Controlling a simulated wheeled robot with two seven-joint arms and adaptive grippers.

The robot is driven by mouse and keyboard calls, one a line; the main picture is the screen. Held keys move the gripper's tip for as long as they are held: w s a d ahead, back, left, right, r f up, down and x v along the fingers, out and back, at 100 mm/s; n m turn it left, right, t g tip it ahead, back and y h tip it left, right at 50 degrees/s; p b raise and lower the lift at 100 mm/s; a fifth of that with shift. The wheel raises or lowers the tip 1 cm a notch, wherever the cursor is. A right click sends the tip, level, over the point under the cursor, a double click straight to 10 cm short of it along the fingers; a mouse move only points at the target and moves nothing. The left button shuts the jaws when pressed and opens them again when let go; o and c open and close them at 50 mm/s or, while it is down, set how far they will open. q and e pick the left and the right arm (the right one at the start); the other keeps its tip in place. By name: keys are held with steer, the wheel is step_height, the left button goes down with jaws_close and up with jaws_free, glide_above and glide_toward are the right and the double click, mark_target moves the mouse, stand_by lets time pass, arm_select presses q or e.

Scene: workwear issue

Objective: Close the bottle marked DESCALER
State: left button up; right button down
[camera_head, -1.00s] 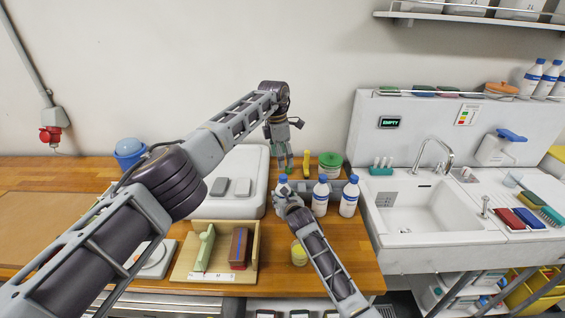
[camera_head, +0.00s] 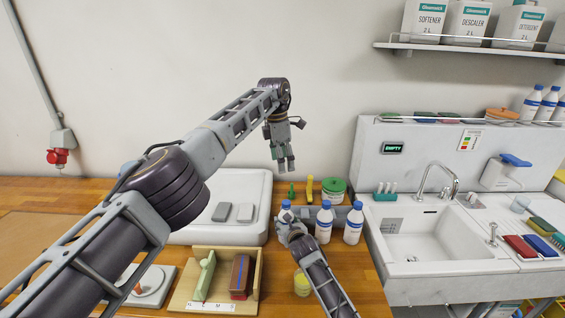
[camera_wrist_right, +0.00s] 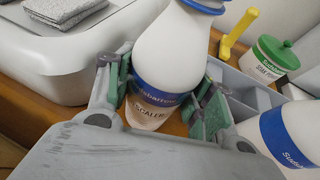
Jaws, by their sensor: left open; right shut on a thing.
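The bottle marked DESCALER (camera_wrist_right: 168,55) is white with a blue band and a blue top. Only the letters "SCALER" show in the right wrist view. My right gripper (camera_wrist_right: 160,92) is shut around its lower body. In the head view the bottle's blue top (camera_head: 286,204) shows just above my right gripper (camera_head: 289,226); the lower body is hidden. The wrist view cuts off the top, so I cannot tell whether a cap is seated. My left gripper (camera_head: 282,165) is open and empty, pointing down above the bottle and apart from it.
Two similar bottles (camera_head: 324,222) (camera_head: 353,224) stand close on the right. Behind are a grey caddy (camera_wrist_right: 230,85), a dark green item (camera_head: 291,191), a yellow tool (camera_head: 310,187) and a green-lidded tub (camera_head: 333,190). A white bin (camera_head: 205,190) stands left; a sink (camera_head: 425,235) lies right.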

steer(key=c, duration=0.5)
jaws_free()
steer(key=shift+s+r, duration=0.1)
steer(key=shift+s, duration=0.05)
steer(key=v, duration=1.1)
steer(key=shift+s+d, duration=0.15)
steer(key=shift+s, duration=0.15)
stand_by(0.4)
